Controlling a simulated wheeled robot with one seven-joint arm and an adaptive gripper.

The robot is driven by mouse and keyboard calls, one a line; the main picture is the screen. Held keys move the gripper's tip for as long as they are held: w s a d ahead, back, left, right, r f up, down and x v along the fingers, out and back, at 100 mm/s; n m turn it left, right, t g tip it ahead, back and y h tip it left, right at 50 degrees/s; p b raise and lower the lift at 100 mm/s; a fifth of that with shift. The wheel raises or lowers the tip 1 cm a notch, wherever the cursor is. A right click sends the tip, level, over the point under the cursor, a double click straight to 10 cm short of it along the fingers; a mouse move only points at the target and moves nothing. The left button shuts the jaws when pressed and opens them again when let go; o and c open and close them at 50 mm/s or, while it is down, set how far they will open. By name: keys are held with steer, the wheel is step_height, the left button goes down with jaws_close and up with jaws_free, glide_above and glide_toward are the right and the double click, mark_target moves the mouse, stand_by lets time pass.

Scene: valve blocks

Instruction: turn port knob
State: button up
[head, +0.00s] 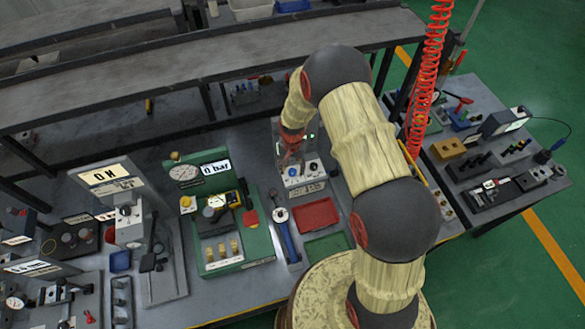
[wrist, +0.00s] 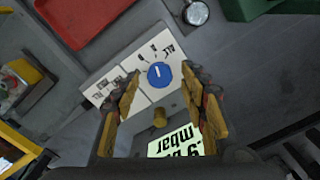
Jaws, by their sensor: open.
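The port knob (wrist: 159,74) is a round blue knob with a white pointer line, on a white labelled plate (wrist: 108,87) of a grey block. In the head view the block (head: 303,187) stands right of the green gauge panel, its knob small near my gripper. My gripper (wrist: 160,76) is open, its yellow-brown fingers on either side of the blue knob in the wrist view. I cannot tell whether they touch it. In the head view my gripper (head: 291,150) is over the block, partly hiding it. A brass peg (wrist: 160,117) and a lit mbar display (wrist: 176,143) lie between the fingers and the palm.
A red tray (head: 315,213) is just in front of the block, with a green tray (head: 327,246) below it. The green gauge panel (head: 222,258) stands further left. A red coiled hose (head: 425,90) hangs at the right.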

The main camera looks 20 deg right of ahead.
steer(key=shift+f, duration=0.2)
steer(key=shift+c, duration=0.6)
jaws_close()
